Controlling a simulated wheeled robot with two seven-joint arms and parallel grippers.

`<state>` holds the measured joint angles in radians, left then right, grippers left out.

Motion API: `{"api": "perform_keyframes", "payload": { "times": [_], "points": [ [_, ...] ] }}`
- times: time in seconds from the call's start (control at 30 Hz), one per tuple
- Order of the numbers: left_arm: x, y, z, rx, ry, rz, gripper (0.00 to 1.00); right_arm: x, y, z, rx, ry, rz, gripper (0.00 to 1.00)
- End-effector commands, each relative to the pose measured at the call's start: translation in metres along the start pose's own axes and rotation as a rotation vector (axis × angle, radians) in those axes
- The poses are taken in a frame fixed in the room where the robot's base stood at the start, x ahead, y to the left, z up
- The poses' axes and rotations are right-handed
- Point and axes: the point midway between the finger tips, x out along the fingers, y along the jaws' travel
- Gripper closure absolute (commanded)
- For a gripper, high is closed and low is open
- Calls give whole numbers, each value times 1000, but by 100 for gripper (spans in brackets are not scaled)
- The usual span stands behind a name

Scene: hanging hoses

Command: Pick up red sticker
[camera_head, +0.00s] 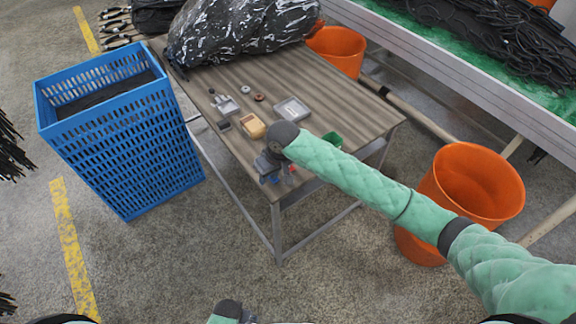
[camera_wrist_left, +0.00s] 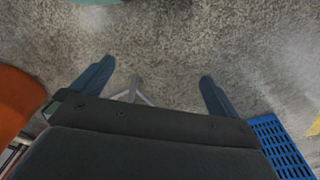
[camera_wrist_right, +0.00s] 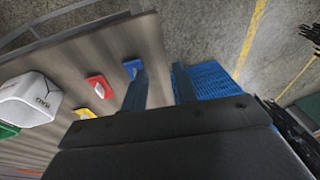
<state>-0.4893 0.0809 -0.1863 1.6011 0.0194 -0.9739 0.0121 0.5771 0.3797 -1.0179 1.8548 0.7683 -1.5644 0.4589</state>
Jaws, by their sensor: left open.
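The red sticker (camera_wrist_right: 98,86) lies flat on the wooden table, left of my right gripper (camera_wrist_right: 159,72) in the right wrist view. It shows as a small red spot (camera_head: 292,168) near the table's front corner in the head view. My right gripper is partly open, with nothing between its fingers. A blue sticker (camera_wrist_right: 132,68) lies close to its left finger, and a yellow sticker (camera_wrist_right: 84,114) lies on the other side of the red one. My left gripper (camera_wrist_left: 155,84) is open and empty above the floor, away from the table.
The table (camera_head: 345,105) also holds a white device (camera_wrist_right: 30,100), small trays, loose parts and a black bag (camera_head: 235,35). A blue crate (camera_head: 120,140) stands left of the table. Orange buckets (camera_head: 475,185) stand to the right. The floor in front is clear.

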Motion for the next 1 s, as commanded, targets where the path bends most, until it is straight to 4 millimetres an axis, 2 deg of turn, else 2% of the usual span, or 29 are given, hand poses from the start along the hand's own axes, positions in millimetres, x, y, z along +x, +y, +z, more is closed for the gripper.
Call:
{"api": "perform_keyframes", "payload": {
  "times": [0.23, 0.5, 0.73, 0.87, 1.0],
  "points": [
    [-1, -2, 1, 2, -1, -3, 0, -18, 39, -20, 15, -89, 79, 71],
    [-2, -8, 1, 6, -2, -8, 0, -39, 80, -31, 60, -166, 155, 71],
    [-5, -8, 0, 6, 2, -9, 0, -43, 93, -32, 79, -189, 176, 71],
    [-4, -6, 0, 5, 11, -8, 0, -33, 95, -30, 81, -189, 176, 71],
    [12, -4, 9, 3, 9, -6, 0, -21, 97, -28, 79, -189, 175, 71]
  ]
}}
